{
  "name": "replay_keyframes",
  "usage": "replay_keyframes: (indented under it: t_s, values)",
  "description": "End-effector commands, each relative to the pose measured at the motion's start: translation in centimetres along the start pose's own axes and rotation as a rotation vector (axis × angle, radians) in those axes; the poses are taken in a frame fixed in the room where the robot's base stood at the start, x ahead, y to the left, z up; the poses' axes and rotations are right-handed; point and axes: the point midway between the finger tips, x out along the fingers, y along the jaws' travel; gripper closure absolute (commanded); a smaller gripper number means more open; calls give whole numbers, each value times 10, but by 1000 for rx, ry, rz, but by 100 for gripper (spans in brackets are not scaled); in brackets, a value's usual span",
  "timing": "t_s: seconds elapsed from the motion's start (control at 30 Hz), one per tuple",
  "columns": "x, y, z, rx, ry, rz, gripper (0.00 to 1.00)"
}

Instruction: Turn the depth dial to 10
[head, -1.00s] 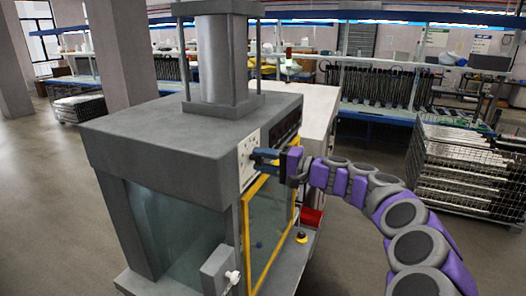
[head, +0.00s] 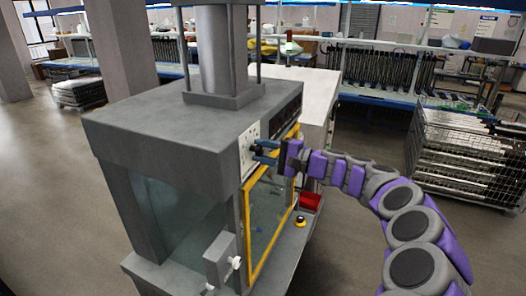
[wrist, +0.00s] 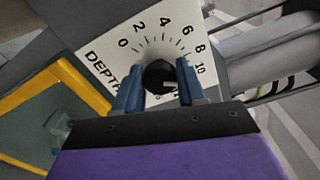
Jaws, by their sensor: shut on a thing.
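The depth dial is a small black knob (wrist: 160,77) on a white plate (wrist: 105,62) marked DEPTH, with numbers from 0 to 10 in an arc. In the wrist view my gripper (wrist: 160,85) has one blue finger on each side of the knob and is shut on it. A small pale mark shows on the knob's lower right, but which number it points to is unclear. In the head view the white plate (head: 245,158) is on the grey machine's front upper edge, and my gripper (head: 266,152) reaches it from the right. The fingers hide part of the knob there.
The grey machine (head: 165,135) has a yellow-framed glass door (head: 268,215) below the plate. A red box (head: 310,201) and a yellow-and-black button (head: 300,221) are by its base. A wire cage cart (head: 465,165) stands at the right. Open floor lies at the left.

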Motion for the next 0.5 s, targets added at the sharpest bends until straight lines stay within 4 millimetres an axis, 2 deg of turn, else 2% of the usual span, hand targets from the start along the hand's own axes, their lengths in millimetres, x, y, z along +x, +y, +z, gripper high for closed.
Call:
replay_keyframes:
  t_s: [0.1,0.13,0.4,0.5]
  values:
    - [0,4,-2,2,4,6,91]
    - [0,4,-2,1,4,7,59]
    - [-1,2,1,-1,2,4,35]
    - [-1,1,2,-2,2,3,35]
